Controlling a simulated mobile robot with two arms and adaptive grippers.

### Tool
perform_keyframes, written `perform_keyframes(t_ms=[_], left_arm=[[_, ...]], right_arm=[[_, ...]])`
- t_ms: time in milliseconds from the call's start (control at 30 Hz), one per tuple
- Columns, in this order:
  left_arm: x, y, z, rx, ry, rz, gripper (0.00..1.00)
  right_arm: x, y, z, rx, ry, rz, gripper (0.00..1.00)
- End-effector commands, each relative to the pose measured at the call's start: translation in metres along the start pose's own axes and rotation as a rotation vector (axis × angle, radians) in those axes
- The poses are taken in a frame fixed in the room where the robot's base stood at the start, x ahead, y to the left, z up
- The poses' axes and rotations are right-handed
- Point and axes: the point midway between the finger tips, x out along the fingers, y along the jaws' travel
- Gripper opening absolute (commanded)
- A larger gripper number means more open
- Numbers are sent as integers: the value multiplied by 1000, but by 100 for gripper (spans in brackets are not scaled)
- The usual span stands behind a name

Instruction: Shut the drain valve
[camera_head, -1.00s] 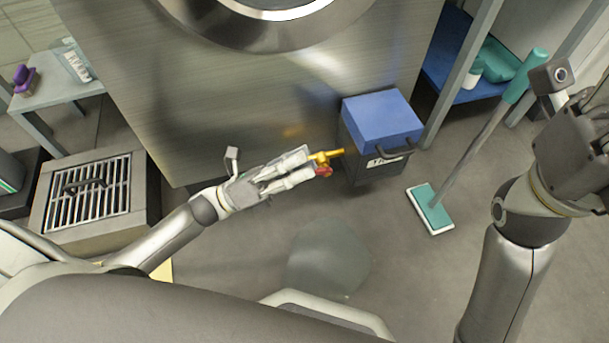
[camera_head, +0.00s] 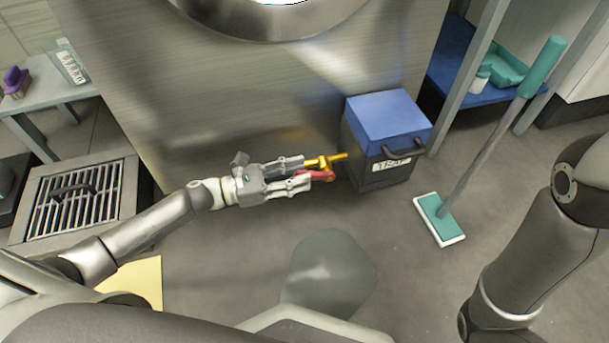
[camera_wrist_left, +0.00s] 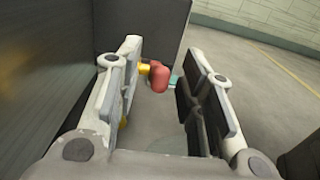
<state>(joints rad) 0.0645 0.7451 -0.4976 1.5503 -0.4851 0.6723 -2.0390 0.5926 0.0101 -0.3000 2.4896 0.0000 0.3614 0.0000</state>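The drain valve, with a yellow body (camera_head: 326,161) and a red handle (camera_head: 318,176), sticks out at the lower front of the steel machine. My left gripper (camera_head: 304,171) reaches it from the left, fingers apart. In the left wrist view, the open fingers of my left gripper (camera_wrist_left: 163,55) have the red handle (camera_wrist_left: 159,77) between or just beyond them, with a gap to the right finger. Part of the yellow body (camera_wrist_left: 144,69) shows by the left finger, which partly hides it. I cannot tell whether that finger touches the valve. My right gripper is out of view.
A dark box with a blue lid (camera_head: 388,116) and a "TRAP" label stands just right of the valve. A teal mop (camera_head: 438,215) leans to the right. A puddle (camera_head: 328,268) lies on the floor, and a drain grate (camera_head: 78,200) is at left.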

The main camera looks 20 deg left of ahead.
Motion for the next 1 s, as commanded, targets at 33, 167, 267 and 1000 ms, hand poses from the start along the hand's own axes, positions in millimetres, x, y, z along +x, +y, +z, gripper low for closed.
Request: perform_keyframes(t_ms=[33,167,267,1000], left_arm=[[8,0,-1,1,-2,-1,36],[18,0,0,1,-1,0,36],[21,0,0,0,0,0,36],[21,0,0,-1,0,0,0]], right_arm=[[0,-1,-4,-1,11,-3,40],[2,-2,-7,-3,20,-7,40],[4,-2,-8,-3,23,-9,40],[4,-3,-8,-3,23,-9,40]])
